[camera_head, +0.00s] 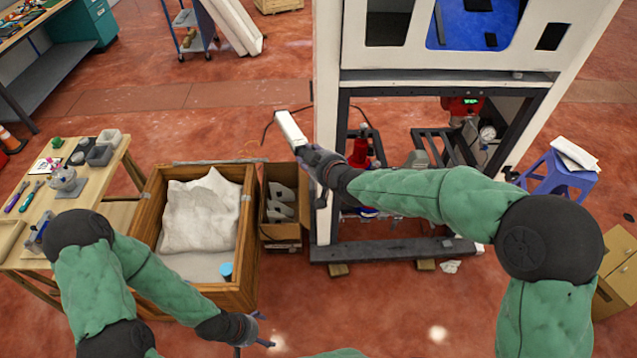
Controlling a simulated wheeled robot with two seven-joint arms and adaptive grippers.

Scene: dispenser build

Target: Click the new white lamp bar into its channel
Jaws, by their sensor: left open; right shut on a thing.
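A white lamp bar (291,132) is held in the air to the left of the dispenser's left front post. My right gripper (306,155) is shut on the bar's lower end, and the bar points up and to the left from it. The dispenser (455,76) is a tall white cabinet with a dark lower frame and a blue panel at the top. I cannot make out the lamp channel in this view. My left gripper (264,332) is low in the picture, open and empty, just beyond the wooden crate's lower right corner.
A wooden crate (245,238) with a white sheet stands left of the dispenser, beside a cardboard box (283,232) holding grey parts. A workbench (112,172) with tools is at the left. A blue stool (556,178) stands at the right.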

